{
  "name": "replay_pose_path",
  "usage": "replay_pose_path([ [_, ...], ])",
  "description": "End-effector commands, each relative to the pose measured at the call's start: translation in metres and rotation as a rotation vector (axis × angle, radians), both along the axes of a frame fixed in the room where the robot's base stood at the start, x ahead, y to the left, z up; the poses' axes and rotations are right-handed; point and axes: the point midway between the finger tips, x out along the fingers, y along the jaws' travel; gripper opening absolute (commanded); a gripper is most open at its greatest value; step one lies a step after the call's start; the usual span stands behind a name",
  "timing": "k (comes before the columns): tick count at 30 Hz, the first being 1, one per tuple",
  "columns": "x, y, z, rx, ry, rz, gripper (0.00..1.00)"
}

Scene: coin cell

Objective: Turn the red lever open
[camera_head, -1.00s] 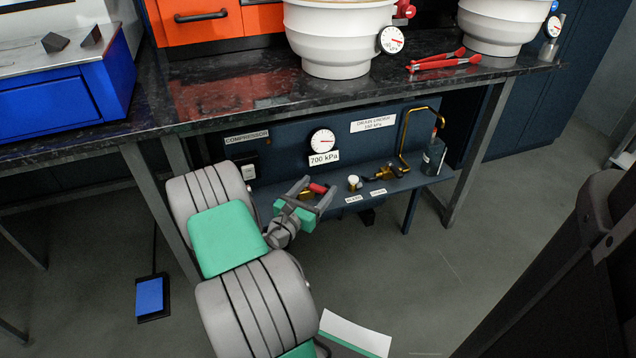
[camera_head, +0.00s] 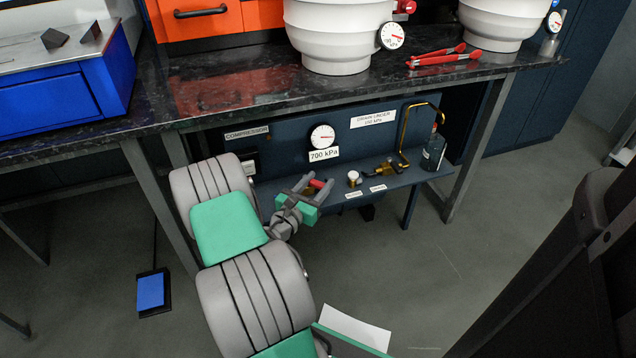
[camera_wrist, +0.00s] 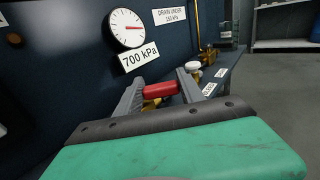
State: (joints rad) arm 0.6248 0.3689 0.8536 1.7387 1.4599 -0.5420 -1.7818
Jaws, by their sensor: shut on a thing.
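The red lever (camera_wrist: 160,89) lies crosswise between the two fingers of my gripper (camera_wrist: 160,92) in the wrist view, with a brass fitting (camera_wrist: 150,104) just behind it. In the head view the red lever (camera_head: 317,184) shows between the fingertips of my gripper (camera_head: 313,185), over the low dark blue shelf (camera_head: 340,199) under the bench. The fingers are shut on the lever's two ends. Part of the brass fitting is hidden by the fingers and the lever.
A gauge (camera_head: 322,136) labelled 700 kPa is on the panel behind. A white knob (camera_head: 353,177), a brass valve (camera_head: 386,168) and a bottle (camera_head: 433,154) stand to the right on the shelf.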

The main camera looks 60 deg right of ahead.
Motion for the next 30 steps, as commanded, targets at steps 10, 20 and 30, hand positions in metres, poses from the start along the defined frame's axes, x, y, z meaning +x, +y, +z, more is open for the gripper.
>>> replay_pose_path([
  [10,-0.001,0.0,0.0,0.0,0.001,0.006,0.05],
  [20,-0.003,-0.006,0.003,0.001,0.004,0.126,0.05],
  [30,-0.003,-0.018,0.006,0.004,0.002,0.404,0.05],
])
